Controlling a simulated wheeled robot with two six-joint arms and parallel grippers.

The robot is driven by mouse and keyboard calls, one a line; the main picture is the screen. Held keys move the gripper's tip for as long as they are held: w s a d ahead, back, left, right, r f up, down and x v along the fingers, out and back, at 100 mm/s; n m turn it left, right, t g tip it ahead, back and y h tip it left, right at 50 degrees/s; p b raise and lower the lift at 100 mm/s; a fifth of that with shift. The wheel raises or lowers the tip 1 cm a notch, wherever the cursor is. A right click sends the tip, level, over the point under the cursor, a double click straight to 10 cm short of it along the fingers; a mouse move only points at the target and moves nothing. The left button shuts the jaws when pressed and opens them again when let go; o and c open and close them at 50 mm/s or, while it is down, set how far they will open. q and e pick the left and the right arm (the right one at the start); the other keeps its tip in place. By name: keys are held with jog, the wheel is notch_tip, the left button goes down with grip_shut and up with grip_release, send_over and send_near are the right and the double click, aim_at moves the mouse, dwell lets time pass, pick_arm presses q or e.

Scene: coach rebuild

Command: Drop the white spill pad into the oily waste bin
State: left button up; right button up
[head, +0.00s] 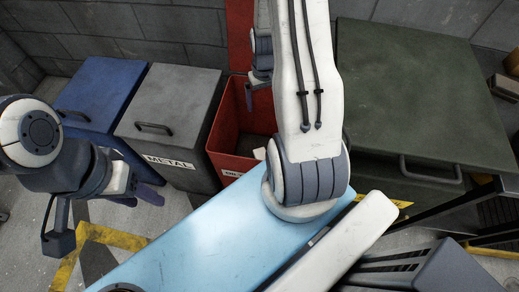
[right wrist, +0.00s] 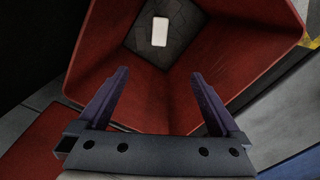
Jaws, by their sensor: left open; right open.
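The red waste bin (head: 227,130) stands open between the grey bin and the green bin in the head view; its white label is partly hidden by my right arm. In the right wrist view I look down between its red walls (right wrist: 105,35). The white spill pad (right wrist: 160,31) shows inside them against the dark bottom, apart from my fingers. My right gripper (right wrist: 160,75) is open and empty above the bin; in the head view it is mostly hidden behind my arm. My left gripper (head: 136,195) is at the left, in front of the grey bin, with nothing seen in it.
A blue lidded bin (head: 105,85) and a grey bin marked METAL (head: 175,95) stand left of the red bin. A large green lidded bin (head: 420,90) stands to its right. A block wall (head: 130,30) is behind them. Yellow floor marking (head: 115,237) shows at lower left.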

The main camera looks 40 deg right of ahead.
notch_tip(320, 180, up, 6)
jog(key=p, duration=0.1)
dwell(0.5)
jog(key=a+r+n, duration=0.2)
jog(key=a+r, duration=0.2)
jog(key=a, duration=0.5)
jog(key=a+r+n, duration=0.3)
jog(key=a+r, duration=0.2)
jog(key=a, duration=0.3)
jog(key=s+a+r+n+y, duration=0.1)
jog(key=s+a+r+n, duration=0.2)
jog(key=s+a, duration=0.45)
jog(key=s+a+r+n, duration=0.35)
jog(key=s+a, duration=0.25)
jog(key=s, duration=0.2)
notch_tip(320, 180, up, 16)
jog(key=p, duration=1.5)
jog(key=shift+s+p, duration=0.2)
jog(key=shift+p, duration=0.15)
